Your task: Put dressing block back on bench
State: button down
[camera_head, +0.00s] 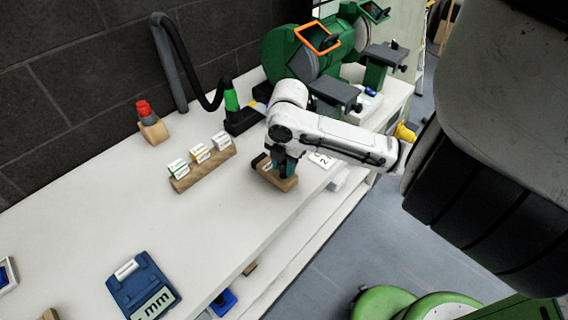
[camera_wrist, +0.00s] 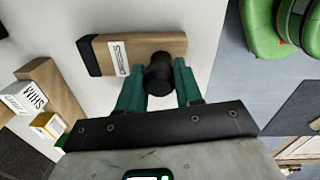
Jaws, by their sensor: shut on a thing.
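The dressing block (camera_wrist: 172,43) is a wooden bar with a dark end, a white label and a round black knob (camera_wrist: 158,74) on its side toward me in the wrist view. My gripper (camera_wrist: 160,88) has its two teal fingers closed on either side of the knob. In the head view the block (camera_head: 284,184) is under my gripper (camera_head: 284,170), at or just above the white bench top (camera_head: 225,215) near its front edge. I cannot tell whether it touches the bench. My gripper hides part of the block there.
A wooden rack (camera_head: 204,170) with labelled boxes stands left of the block. A green grinder (camera_head: 300,52) with grey rests stands behind. A white card marked 2 (camera_head: 321,160) lies close to the right. A blue gauge box (camera_head: 143,285) lies at front left. Bench between is clear.

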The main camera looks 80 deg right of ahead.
jog(key=shift+f+b, duration=0.3)
jog(key=shift+b, duration=0.05)
jog(key=c, duration=0.7)
grip_release()
jog(key=shift+o, duration=0.2)
jog(key=r, duration=1)
jog(key=shift+s+a+r+p, duration=0.15)
jog(key=shift+s+r+p, duration=0.15)
jog(key=shift+r+p, duration=0.1)
